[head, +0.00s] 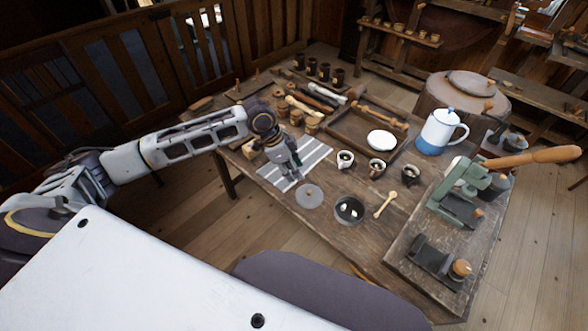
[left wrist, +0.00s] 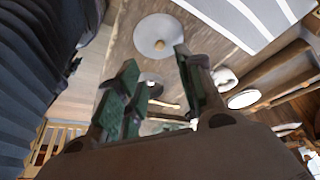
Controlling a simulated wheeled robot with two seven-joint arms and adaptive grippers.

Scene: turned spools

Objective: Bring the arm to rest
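My left arm (head: 190,139) reaches in from the left over the table (head: 330,240). My left gripper (head: 291,172) hangs above a grey-and-white striped cloth (head: 318,151). In the left wrist view its two green-padded fingers (left wrist: 156,60) stand apart with nothing held between them. A round grey lid (head: 309,196) lies just in front of the cloth; it also shows beyond the fingers in the left wrist view (left wrist: 150,28). My right gripper is not in view.
Near the gripper are a dark pot (head: 349,210) with white pieces inside, a wooden spoon (head: 385,204), and small cups (head: 345,160). A white-and-blue kettle (head: 438,133), a tray with a white plate (head: 381,140), and a green press (head: 460,195) stand farther right.

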